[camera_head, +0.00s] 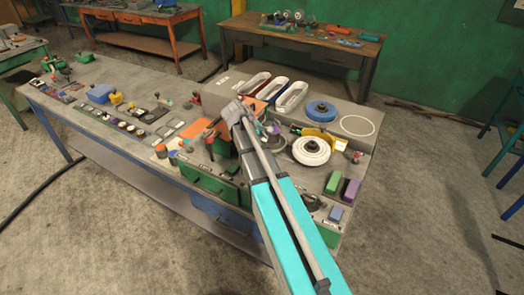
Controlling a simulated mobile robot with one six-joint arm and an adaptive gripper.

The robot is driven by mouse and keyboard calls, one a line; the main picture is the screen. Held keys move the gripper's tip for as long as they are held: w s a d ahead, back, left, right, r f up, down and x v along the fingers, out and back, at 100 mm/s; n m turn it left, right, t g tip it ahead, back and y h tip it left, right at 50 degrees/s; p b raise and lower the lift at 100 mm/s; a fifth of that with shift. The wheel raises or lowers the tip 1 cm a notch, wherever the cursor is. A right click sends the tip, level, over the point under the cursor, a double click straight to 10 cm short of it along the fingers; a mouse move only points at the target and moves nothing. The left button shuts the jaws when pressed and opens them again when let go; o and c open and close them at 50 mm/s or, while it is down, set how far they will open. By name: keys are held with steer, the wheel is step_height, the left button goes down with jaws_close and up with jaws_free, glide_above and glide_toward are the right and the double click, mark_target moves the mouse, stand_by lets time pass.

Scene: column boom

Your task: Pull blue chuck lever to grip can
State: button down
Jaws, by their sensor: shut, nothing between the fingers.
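My arm reaches from the lower right up over the workbench (140,85), and my gripper (236,113) is at its far end, above the middle of the bench by an orange panel. The gripper is shut with nothing seen in it; its fingertips are small and partly hidden by the arm. I cannot pick out a blue chuck lever; the arm covers part of that area. A small orange cylinder (160,150) stands at the front edge, left of my gripper; I cannot tell if it is the can.
A blue disc (320,110) and a white wheel (311,150) lie right of my arm, near oval trays (292,97). Green (333,182) and purple (350,190) blocks stand at the right. Switches and a blue box (98,94) occupy the left. A green drawer unit (208,182) fronts the bench.

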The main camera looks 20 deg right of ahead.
steer(key=r+m+y+p, duration=0.1)
steer(key=m+y+p, duration=0.1)
steer(key=m, duration=0.3)
steer(key=s+r+m+y+p, duration=0.1)
steer(key=r+m+y+p, duration=0.1)
steer(key=m, duration=0.3)
steer(key=s+r+m+y+p, duration=0.1)
steer(key=m+y+p, duration=0.2)
steer(key=m, duration=0.2)
steer(key=shift+s+r+m+p, duration=0.25)
steer(key=shift+r+m+p, duration=0.05)
steer(key=shift+m, duration=0.1)
steer(key=shift+f, duration=0.25)
steer(key=f+b, duration=0.6)
steer(key=b, duration=0.1)
steer(key=f+b, duration=0.3)
steer(key=f, duration=0.1)
steer(key=shift+w, duration=0.4)
steer(key=shift+s+a+r+p, duration=0.25)
steer(key=shift+s+a+r, duration=0.15)
steer(key=shift+s+a, duration=0.15)
steer(key=shift+s+a+r+p, duration=0.2)
steer(key=shift+s+a+r, duration=0.2)
steer(key=shift+s, duration=0.25)
steer(key=shift+s+a, duration=0.3)
